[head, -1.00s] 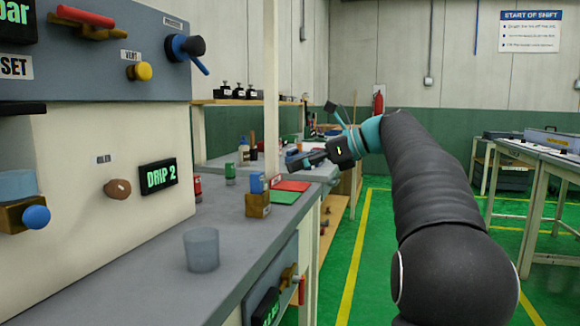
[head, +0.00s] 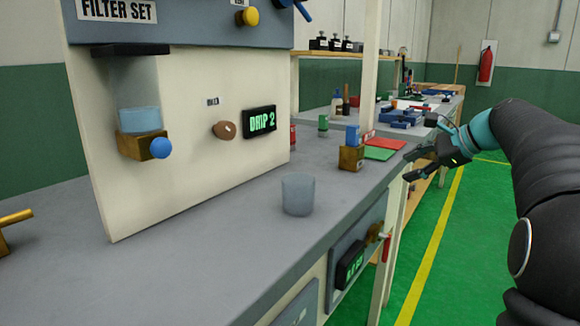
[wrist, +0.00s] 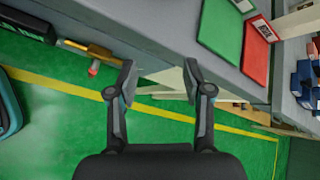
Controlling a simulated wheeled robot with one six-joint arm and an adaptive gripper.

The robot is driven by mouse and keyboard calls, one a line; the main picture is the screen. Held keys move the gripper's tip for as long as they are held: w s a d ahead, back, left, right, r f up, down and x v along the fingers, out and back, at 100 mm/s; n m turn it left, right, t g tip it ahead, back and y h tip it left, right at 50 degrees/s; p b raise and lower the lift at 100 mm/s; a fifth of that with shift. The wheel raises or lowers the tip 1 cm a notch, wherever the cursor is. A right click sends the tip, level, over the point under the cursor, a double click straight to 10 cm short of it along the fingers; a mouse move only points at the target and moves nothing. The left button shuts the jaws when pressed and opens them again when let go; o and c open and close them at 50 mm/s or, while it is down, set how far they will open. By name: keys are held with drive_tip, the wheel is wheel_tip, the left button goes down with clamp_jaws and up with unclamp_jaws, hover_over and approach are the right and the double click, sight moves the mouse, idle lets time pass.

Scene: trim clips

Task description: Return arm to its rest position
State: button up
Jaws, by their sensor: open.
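My gripper (head: 418,163) is at the end of my dark arm on the right of the head view, off the bench's front edge. In the wrist view my gripper (wrist: 160,82) has its two fingers apart with nothing between them. Green floor and the bench edge show beyond the fingers.
The grey bench (head: 215,240) carries a clear cup (head: 298,195), a brass block with a blue top (head: 351,155), and green (head: 380,154) and red (head: 386,143) mats. A cream panel (head: 190,185) stands at left. Brass valve fittings (head: 374,233) jut from the bench front. Green floor (head: 470,250) is clear.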

drive_tip(key=s+a+f+n+g+h, duration=0.2)
drive_tip(key=s+f+n+h, duration=0.1)
drive_tip(key=s+f+n, duration=0.3)
drive_tip(key=s+a+f+n+g+h, duration=0.1)
drive_tip(key=s+a+f+n+h, duration=0.2)
drive_tip(key=s+f, duration=0.5)
drive_tip(key=s+a+f+n, duration=0.1)
drive_tip(key=s+a+n, duration=0.2)
drive_tip(key=s, duration=0.4)
drive_tip(key=s+a+f+n, duration=0.2)
drive_tip(key=s+n, duration=0.1)
drive_tip(key=s, duration=0.4)
drive_tip(key=s+a+f+n+h, duration=0.1)
drive_tip(key=s+a+f+n, duration=0.1)
drive_tip(key=s, duration=0.4)
drive_tip(key=shift+s+a+f+n+t, duration=0.2)
drive_tip(key=shift+s+a+n+t, duration=0.2)
drive_tip(key=shift+a+n, duration=0.55)
drive_tip(key=shift+d, duration=0.1)
